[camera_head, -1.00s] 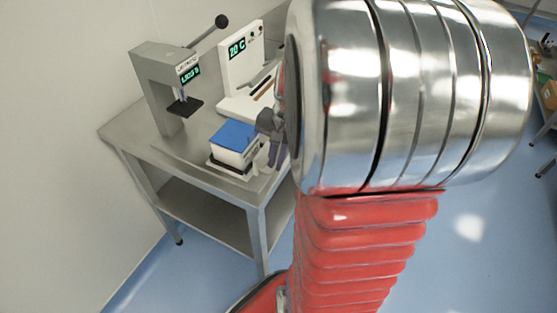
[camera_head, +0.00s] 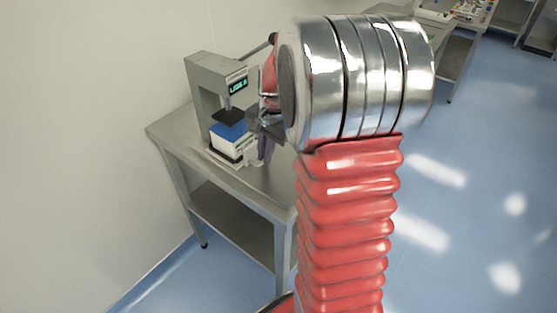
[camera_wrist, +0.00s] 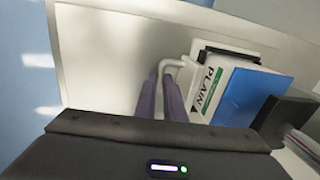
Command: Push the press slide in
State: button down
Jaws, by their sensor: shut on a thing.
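The press (camera_head: 208,68) stands on the metal table, with a lit green display and a black pressing plate (camera_head: 228,117). A white box with a blue top (camera_head: 228,131) rides on the press slide (camera_head: 222,158), close below and in front of the plate. The wrist view shows the box side (camera_wrist: 212,84) marked "PLAIN". A pale bent handle (camera_wrist: 178,63) of the slide runs to my purple fingers. My gripper (camera_head: 265,147) is shut on this handle beside the box, and its fingers also show in the wrist view (camera_wrist: 172,98). My arm hides the table's right part.
The metal table (camera_head: 165,132) stands against a pale wall, with a lower shelf. A lever with a dark knob (camera_head: 273,38) rises from the press near my arm. Other benches stand at the upper right. The blue floor on the right is clear.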

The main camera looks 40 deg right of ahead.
jog(key=shift+w+a, duration=0.1)
jog(key=shift+w, duration=0.35)
jog(key=shift+r, duration=0.1)
jog(key=c, duration=1.8)
grip_release()
jog(key=shift+c, duration=0.2)
notch_tip(320, 180, up, 13)
jog(key=s, duration=0.2)
jog(key=shift+d+r, duration=0.2)
jog(key=shift+d, duration=0.15)
